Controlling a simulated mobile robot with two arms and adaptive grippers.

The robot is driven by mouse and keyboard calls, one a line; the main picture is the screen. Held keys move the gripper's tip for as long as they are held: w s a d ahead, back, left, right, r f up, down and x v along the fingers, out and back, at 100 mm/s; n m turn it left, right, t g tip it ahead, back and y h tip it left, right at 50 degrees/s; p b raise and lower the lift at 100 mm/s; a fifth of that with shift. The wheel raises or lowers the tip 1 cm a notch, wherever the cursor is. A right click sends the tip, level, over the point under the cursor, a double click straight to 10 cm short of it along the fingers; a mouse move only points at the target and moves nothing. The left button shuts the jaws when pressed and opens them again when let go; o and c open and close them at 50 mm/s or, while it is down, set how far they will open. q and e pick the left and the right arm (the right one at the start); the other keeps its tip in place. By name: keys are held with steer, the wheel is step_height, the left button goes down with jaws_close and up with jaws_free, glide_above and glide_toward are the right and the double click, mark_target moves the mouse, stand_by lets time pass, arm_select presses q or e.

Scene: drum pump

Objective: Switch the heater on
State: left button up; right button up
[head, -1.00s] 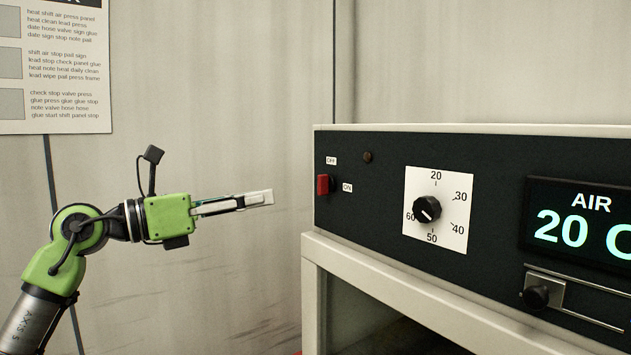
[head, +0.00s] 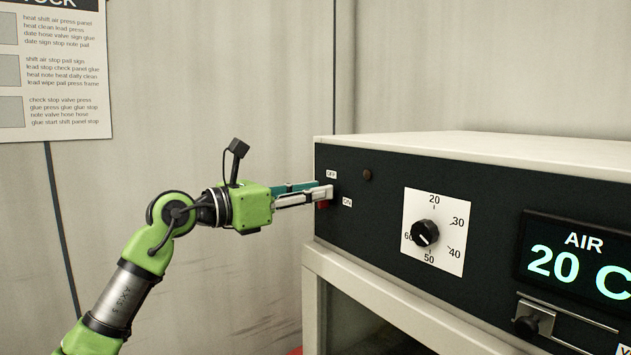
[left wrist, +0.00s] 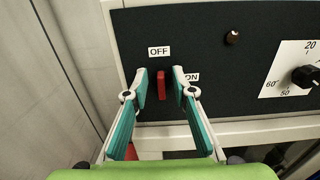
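The heater's front panel (head: 385,225) is dark, with a red switch (head: 322,205) at its left end, mostly covered by my fingers. In the left wrist view the red switch (left wrist: 161,86) stands between my two fingertips, below the OFF label (left wrist: 159,51) and left of the ON label (left wrist: 191,77). My left gripper (head: 324,190) is open, with one finger on each side of the switch; small gaps show in the left wrist view (left wrist: 160,80). A small lamp (head: 367,175) beside the switch looks dark. My right gripper is not in view.
A dial (head: 425,233) on a white scale plate sits right of the switch. A display (head: 578,259) reads AIR 20 C, with a slider knob (head: 527,326) below. The heater stands on a pale frame (head: 311,300).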

arm_select(q)
steer(key=shift+w+d, duration=0.2)
steer(key=shift+d, duration=0.15)
jaws_close()
